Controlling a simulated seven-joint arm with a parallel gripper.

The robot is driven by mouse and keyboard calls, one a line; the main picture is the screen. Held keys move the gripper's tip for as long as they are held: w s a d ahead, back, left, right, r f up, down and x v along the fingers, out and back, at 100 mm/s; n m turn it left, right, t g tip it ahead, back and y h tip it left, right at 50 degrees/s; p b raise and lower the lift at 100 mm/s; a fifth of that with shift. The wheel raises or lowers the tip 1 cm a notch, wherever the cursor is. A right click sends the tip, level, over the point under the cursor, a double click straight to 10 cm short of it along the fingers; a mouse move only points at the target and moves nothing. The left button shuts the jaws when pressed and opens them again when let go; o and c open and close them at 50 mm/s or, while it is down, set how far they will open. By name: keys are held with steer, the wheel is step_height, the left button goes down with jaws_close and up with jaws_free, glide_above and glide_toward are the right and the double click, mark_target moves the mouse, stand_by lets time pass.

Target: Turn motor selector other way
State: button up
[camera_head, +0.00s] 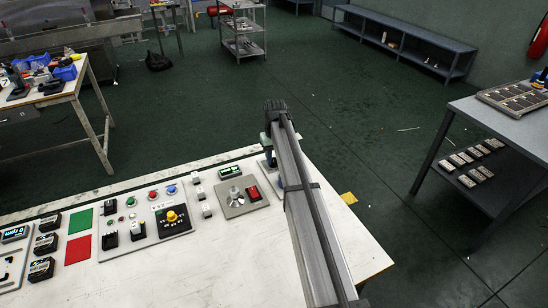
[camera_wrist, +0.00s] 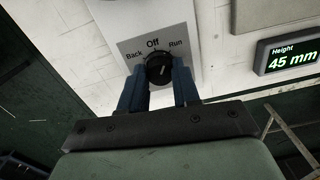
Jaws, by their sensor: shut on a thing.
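The motor selector is a round black knob (camera_wrist: 159,64) on a pale plate (camera_wrist: 140,18) marked Back, Off and Run. It is near the top middle of the wrist view. The pale mark on the knob seems to lean toward Run, but it is small and hard to read. My gripper (camera_wrist: 159,78) has its two blue fingers on either side of the knob and is shut on it. In the head view my gripper is mostly hidden behind my own arm at the right end of the white bench, and I cannot see the selector there.
A white bench (camera_head: 330,250) carries panels of buttons, a yellow-red knob (camera_head: 172,216) and a grey plate with a red switch (camera_head: 253,193). A display (camera_wrist: 288,56) reading Height 45 mm is right of the selector. A grey table (camera_head: 500,118) stands at the right; floor between is open.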

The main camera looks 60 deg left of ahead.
mark_target(275, 160)
steer(key=shift+m, duration=1.6)
steer(key=o, duration=1.1)
steer(key=shift+c, duration=0.2)
steer(key=shift+r, duration=0.1)
step_height(275, 160, up, 14)
steer(key=shift+f, duration=0.2)
steer(key=shift+w, duration=0.1)
